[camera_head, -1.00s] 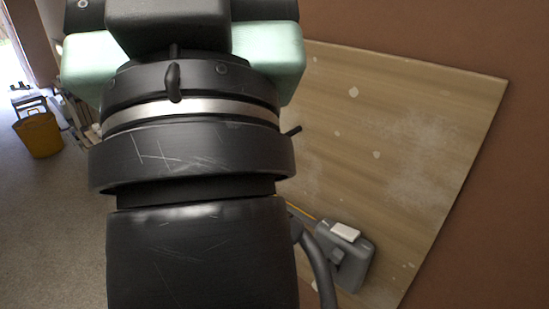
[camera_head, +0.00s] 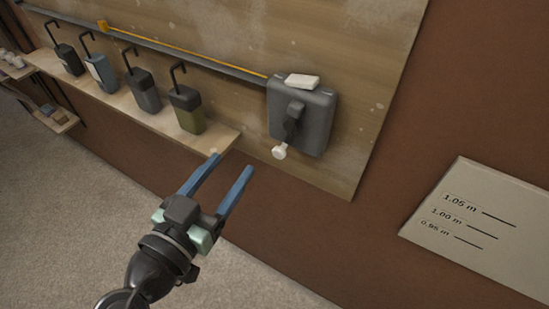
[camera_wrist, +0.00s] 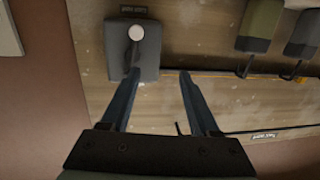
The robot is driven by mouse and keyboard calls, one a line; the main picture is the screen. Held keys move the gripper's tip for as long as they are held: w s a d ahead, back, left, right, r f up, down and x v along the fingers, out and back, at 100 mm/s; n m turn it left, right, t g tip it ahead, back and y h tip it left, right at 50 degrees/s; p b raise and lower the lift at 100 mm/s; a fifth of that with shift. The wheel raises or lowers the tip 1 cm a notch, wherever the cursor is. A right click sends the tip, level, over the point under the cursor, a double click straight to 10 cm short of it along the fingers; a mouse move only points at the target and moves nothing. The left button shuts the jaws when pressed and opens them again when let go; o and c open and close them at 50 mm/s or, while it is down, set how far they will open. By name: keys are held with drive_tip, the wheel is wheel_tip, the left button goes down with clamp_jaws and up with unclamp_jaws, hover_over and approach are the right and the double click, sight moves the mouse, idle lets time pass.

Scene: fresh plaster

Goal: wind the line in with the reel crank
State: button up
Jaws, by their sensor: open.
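The grey reel housing (camera_head: 302,118) is fixed on the wooden board, with a dark crank arm on its front and a white knob (camera_head: 279,151) at the crank's lower end. A yellow line (camera_head: 190,53) runs from the housing to the left along a grey rail. In the wrist view the housing (camera_wrist: 147,62) is at the upper left, with the pale knob (camera_wrist: 136,33) facing the camera. My gripper (camera_head: 232,163) is open and empty, its two blue fingers apart, below and left of the knob. In the wrist view one finger overlaps the housing's edge; I see no contact with the knob.
A wooden shelf (camera_head: 222,140) left of the reel bears several dark hooked containers, the nearest olive green (camera_head: 187,110). A small yellow piece (camera_head: 102,26) sits on the line. A pale panel with height marks (camera_head: 490,225) is at the right. The floor below is clear.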

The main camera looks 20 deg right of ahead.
drive_tip(key=h, duration=0.2)
approach(277, 155)
drive_tip(key=a, duration=0.2)
drive_tip(key=m+g, duration=0.1)
drive_tip(key=p+x, duration=0.1)
drive_tip(key=x, duration=0.3)
drive_tip(key=p+x, duration=0.1)
drive_tip(key=x, duration=0.3)
drive_tip(key=p+x, duration=0.1)
drive_tip(key=x, duration=0.3)
drive_tip(key=shift+s+d+r, duration=0.3)
drive_tip(key=shift+s+r, duration=0.05)
clamp_jaws()
